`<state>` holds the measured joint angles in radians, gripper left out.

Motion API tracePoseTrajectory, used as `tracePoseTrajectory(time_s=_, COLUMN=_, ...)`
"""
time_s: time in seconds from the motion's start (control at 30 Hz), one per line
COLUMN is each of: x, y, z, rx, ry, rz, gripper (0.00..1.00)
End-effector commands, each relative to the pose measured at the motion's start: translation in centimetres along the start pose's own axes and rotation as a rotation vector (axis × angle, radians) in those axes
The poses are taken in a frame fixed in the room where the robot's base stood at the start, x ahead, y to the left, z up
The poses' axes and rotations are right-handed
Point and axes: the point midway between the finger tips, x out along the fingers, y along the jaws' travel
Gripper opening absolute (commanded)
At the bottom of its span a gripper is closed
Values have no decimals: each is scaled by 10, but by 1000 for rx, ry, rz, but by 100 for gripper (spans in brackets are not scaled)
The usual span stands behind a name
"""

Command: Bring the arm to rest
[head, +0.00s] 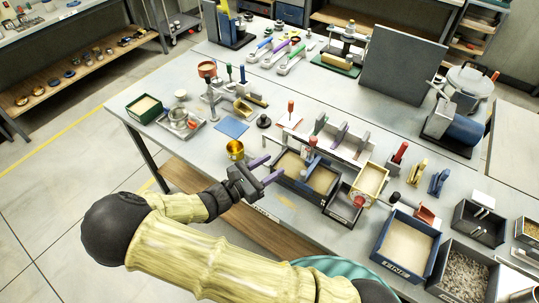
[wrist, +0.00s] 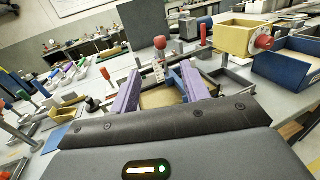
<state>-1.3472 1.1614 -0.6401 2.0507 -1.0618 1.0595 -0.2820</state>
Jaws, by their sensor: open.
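My gripper (head: 266,169) is at the near edge of the grey bench, beside a brass cup and the left end of a dark two-part tray. Its two purple fingers stand apart with nothing between them. In the wrist view the open gripper (wrist: 160,92) shows its purple fingers on either side of the tray, which lies beyond them. My arm reaches in from the lower part of the head view and is bent at a dark joint on the left.
The brass cup (head: 235,150) stands just left of the gripper. The dark tray (head: 284,184) holds pale sand. A yellow bin (head: 383,188) and a blue sand bin (head: 380,240) are to the right. Open floor (head: 60,185) lies left of the bench.

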Motion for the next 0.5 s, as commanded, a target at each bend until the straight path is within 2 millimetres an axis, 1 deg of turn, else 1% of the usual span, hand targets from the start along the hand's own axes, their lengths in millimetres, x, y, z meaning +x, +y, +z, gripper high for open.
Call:
tracePoseTrajectory(time_s=0.27, x=3, y=-3, z=0, rx=6, ry=13, rz=-15, gripper=46)
tracePoseTrajectory(time_s=0.37, x=13, y=-14, z=-3, rx=33, ry=67, rz=-75, gripper=46)
tracePoseTrajectory(time_s=0.47, x=28, y=-36, z=-8, rx=91, ry=170, rz=-188, gripper=46)
tracePoseTrajectory(time_s=0.5, x=34, y=-47, z=-11, rx=125, ry=221, rz=-245, gripper=46)
